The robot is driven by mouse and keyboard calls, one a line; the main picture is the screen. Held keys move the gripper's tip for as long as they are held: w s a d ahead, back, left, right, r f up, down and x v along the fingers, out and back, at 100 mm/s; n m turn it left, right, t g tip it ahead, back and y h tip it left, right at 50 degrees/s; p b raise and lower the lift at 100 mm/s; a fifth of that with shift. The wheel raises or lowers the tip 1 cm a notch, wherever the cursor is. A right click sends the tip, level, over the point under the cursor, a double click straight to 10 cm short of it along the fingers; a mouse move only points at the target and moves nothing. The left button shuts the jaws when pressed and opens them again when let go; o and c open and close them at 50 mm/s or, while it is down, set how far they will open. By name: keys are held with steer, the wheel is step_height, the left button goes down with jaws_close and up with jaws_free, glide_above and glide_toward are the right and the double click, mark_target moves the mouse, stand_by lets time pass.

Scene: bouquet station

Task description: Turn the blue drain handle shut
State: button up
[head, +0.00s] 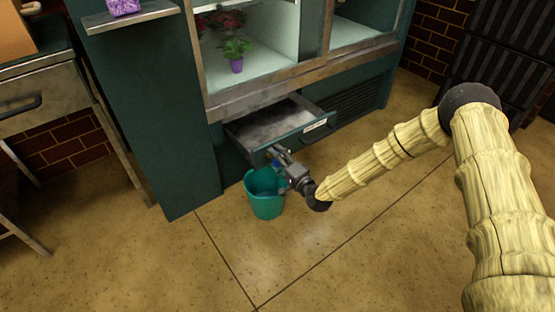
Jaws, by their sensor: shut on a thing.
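My gripper (277,160) is low in front of the green cabinet, at the near left part of a pulled-out drawer-like tray (270,122). It is shut on a small blue piece, the blue drain handle (275,164), of which only a little shows between and behind the fingers. The handle's angle cannot be made out. A teal bucket (265,203) stands on the floor just below and left of my gripper, under the tray's front.
The green cabinet (150,110) holds a purple-potted plant (237,62) and red flowers behind its opening. A metal worktable (50,103) stands at the left. A dark slatted unit (505,60) is at the back right. The tan floor in front is clear.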

steer(key=shift+f+m, duration=0.1)
steer(key=shift+m, duration=0.5)
steer(key=o, duration=1)
steer(key=v, duration=1.2)
